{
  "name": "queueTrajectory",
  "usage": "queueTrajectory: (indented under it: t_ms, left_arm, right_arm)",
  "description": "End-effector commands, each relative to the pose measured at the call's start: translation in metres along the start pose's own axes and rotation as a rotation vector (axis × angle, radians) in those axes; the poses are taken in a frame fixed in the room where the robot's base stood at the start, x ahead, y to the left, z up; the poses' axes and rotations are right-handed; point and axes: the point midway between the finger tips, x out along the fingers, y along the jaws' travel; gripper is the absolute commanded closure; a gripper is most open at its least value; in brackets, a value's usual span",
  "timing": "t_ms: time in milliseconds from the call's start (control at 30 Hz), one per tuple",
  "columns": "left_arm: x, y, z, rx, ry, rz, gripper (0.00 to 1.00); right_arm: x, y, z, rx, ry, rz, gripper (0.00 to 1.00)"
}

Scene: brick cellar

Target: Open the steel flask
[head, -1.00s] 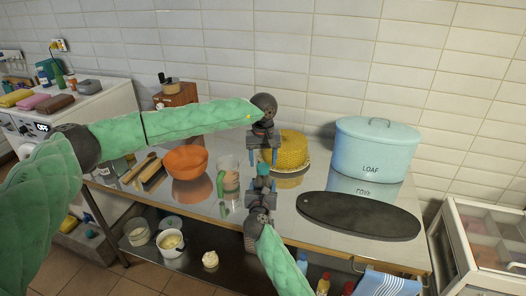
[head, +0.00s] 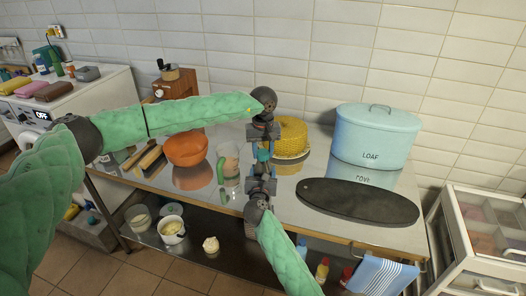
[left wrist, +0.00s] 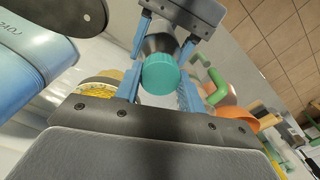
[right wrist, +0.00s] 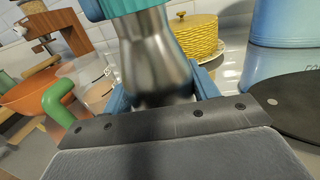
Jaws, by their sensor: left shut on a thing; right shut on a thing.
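The steel flask stands upright between my two grippers, its shiny steel body (right wrist: 152,60) filling the middle of the right wrist view. Its teal cap (left wrist: 160,76) shows from above in the left wrist view, and small in the head view (head: 263,155). My left gripper (head: 263,146) comes from above, its blue fingers shut on the cap. My right gripper (right wrist: 163,90) is shut on the steel body below the cap. The flask's lower part is hidden by my right gripper. The cap is on the body.
A clear measuring cup (head: 229,163) and orange bowl (head: 186,149) stand left of the flask on the steel table. A yellow cake-like round (head: 292,136) is close behind. A dark oval board (head: 358,201) and blue loaf bin (head: 374,137) are to the right.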

Motion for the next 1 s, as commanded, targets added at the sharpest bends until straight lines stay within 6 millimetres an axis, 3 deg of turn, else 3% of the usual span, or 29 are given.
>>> queueTrajectory:
  t_ms: [1000]
  left_arm:
    - [-0.0007, 0.0007, 0.0002, -1.458, -0.001, 0.001, 0.88]
  right_arm:
    - [-0.0003, 0.0004, -0.0002, 0.0, 0.0, 0.001, 1.0]
